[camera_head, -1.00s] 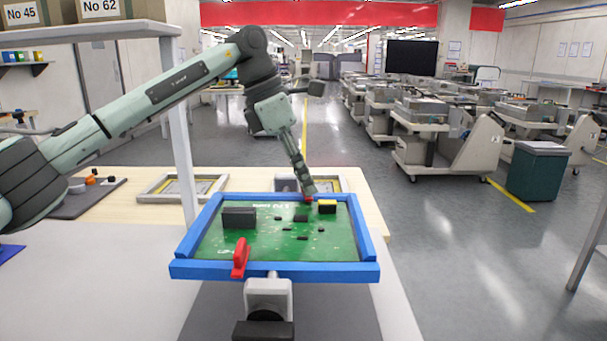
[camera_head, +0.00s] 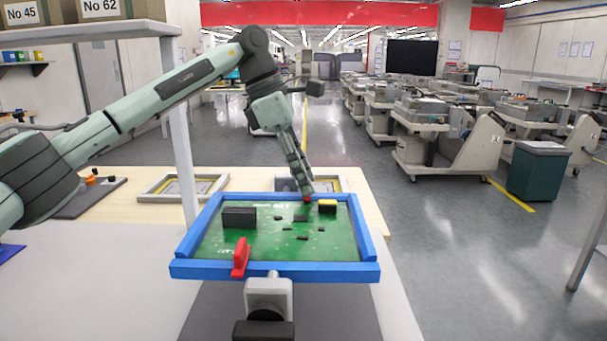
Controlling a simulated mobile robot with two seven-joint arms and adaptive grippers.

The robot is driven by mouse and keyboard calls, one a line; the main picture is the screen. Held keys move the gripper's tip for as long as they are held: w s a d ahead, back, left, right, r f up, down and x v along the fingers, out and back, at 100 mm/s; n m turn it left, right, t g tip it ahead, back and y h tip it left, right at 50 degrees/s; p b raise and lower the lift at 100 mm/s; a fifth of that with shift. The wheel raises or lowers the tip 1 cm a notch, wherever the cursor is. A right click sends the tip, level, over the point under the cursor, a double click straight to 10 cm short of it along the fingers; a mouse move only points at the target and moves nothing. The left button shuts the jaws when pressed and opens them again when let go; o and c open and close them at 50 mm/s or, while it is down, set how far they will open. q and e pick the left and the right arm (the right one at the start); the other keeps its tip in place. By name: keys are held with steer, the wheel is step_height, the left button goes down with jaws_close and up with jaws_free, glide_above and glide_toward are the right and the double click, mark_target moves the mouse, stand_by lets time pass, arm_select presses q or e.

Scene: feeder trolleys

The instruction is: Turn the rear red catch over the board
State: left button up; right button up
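A green circuit board (camera_head: 270,238) lies in a blue frame (camera_head: 330,272) on a grey stand. The front red catch (camera_head: 240,258) stands on the frame's front bar, left of centre, and reaches over the board's front edge. The rear red catch (camera_head: 307,199) shows only as a small red patch at the back bar. My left gripper (camera_head: 307,192) points down at it, its tips at or just over the catch and hiding most of it. I cannot tell whether its fingers are apart or pressed on the catch. My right gripper is not in view.
Black parts and a yellow part (camera_head: 327,204) stand up from the board near my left gripper. Grey frames (camera_head: 160,197) lie on the wooden table behind. A shelf post (camera_head: 183,150) rises at left. Feeder trolleys (camera_head: 450,130) stand beyond on the right.

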arm_select(q)
steer(key=o, duration=0.3)
steer(key=v, duration=1.2)
